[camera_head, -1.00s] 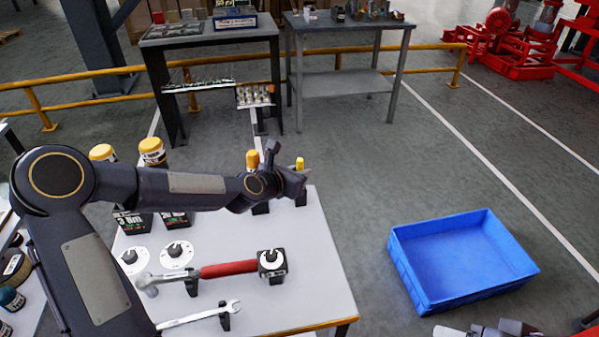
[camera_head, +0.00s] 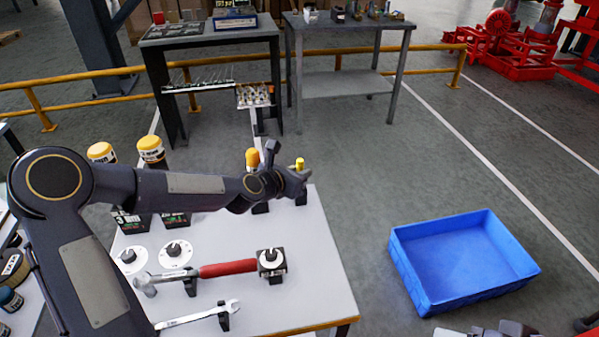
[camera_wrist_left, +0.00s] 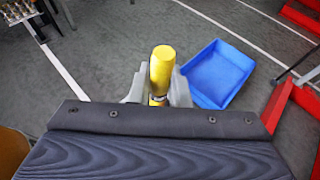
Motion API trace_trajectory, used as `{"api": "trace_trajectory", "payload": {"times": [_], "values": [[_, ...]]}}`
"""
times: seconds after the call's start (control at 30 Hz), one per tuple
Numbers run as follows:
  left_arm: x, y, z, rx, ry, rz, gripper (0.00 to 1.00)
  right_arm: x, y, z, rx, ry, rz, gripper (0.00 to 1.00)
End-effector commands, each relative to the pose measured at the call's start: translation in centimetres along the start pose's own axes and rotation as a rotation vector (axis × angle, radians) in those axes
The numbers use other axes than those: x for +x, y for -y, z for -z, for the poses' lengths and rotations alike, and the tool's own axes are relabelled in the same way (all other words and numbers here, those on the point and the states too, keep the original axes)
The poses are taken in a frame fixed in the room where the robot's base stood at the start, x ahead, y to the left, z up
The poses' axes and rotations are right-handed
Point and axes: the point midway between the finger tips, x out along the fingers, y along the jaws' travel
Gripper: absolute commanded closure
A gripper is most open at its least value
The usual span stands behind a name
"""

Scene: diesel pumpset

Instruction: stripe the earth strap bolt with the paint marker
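The paint marker (camera_head: 300,163) has a yellow cap and stands upright at the table's far right corner. It also shows in the left wrist view (camera_wrist_left: 161,70), between the pale fingers of my left gripper (camera_wrist_left: 159,92). No gap shows between those fingers and the marker, so the gripper looks shut on it. In the head view my left gripper (camera_head: 299,181) hides part of the marker. A dark base shows under it. My right gripper (camera_head: 490,331) is cut off at the bottom edge, and its fingers do not show clearly. I cannot make out the earth strap bolt.
A blue crate (camera_head: 425,290) stands on the floor at right. Red machinery (camera_head: 515,62) is far right, behind open floor. Two benches and a yellow rail stand behind.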

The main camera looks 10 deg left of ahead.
Motion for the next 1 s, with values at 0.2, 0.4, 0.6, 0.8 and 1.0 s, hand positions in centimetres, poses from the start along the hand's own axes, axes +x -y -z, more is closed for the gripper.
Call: {"api": "trace_trajectory", "payload": {"times": [0.2,0.4,0.6,0.8,1.0], "values": [[0.0,0.0,0.0,-0.001,-0.001,0.0,0.59,0.0,0.0,0.0,0.0,0.0,0.0,0.39],[0.0,0.0,0.0,-0.001,-0.001,0.0,0.59,0.0,0.0,0.0,0.0,0.0,0.0,0.39],[-1.5,-0.2,0.0,-0.001,0.0,-0.003,0.59,0.2,-0.1,-0.1,0.0,0.0,0.0,0.39],[-5.1,-0.2,0.1,0.001,-0.001,-0.005,0.59,0.5,-0.2,-0.3,0.0,0.0,0.0,0.39],[-7.3,-0.2,0.0,-0.002,0.0,-0.003,0.59,0.5,-0.2,-0.3,0.0,0.0,0.0,0.39]]}}
